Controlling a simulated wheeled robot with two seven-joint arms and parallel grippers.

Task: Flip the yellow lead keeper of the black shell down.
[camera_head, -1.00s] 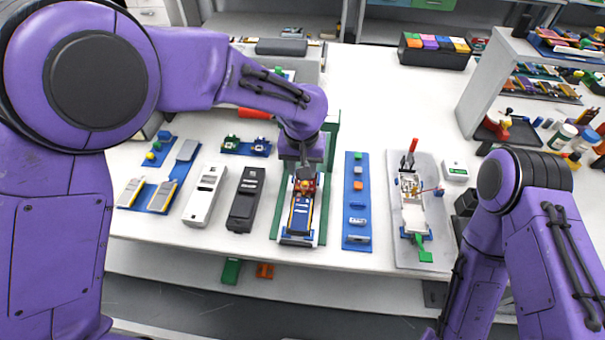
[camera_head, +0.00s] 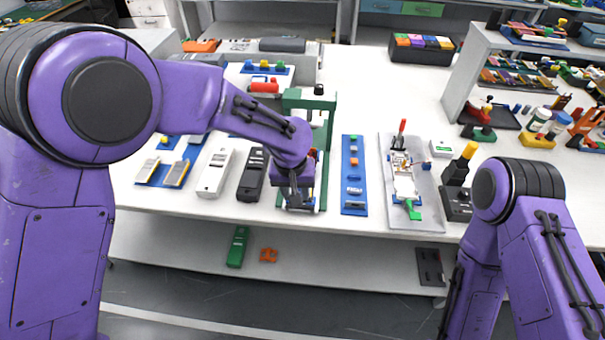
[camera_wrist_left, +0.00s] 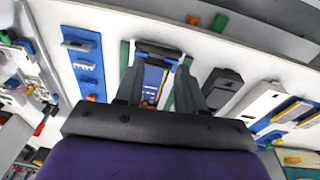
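The black shell (camera_wrist_left: 159,49) lies in the green fixture (camera_head: 325,105), with a blue cell (camera_wrist_left: 153,78) inside it. In the head view my left gripper (camera_head: 295,203) is low over the near end of the shell and hides most of it. In the left wrist view my left gripper (camera_wrist_left: 160,58) is open, its two fingers apart on either side of the shell's end. I cannot tell whether they touch it. Small yellow-orange parts (camera_wrist_left: 149,101) show at the cell's far end; I cannot make out the keeper's position. My right gripper is out of view.
A white case (camera_head: 214,173) and a dark case (camera_head: 253,176) lie left of the fixture. A blue strip with small parts (camera_head: 353,190) and a grey tray (camera_head: 425,190) lie to its right. The table's front edge is close to the gripper.

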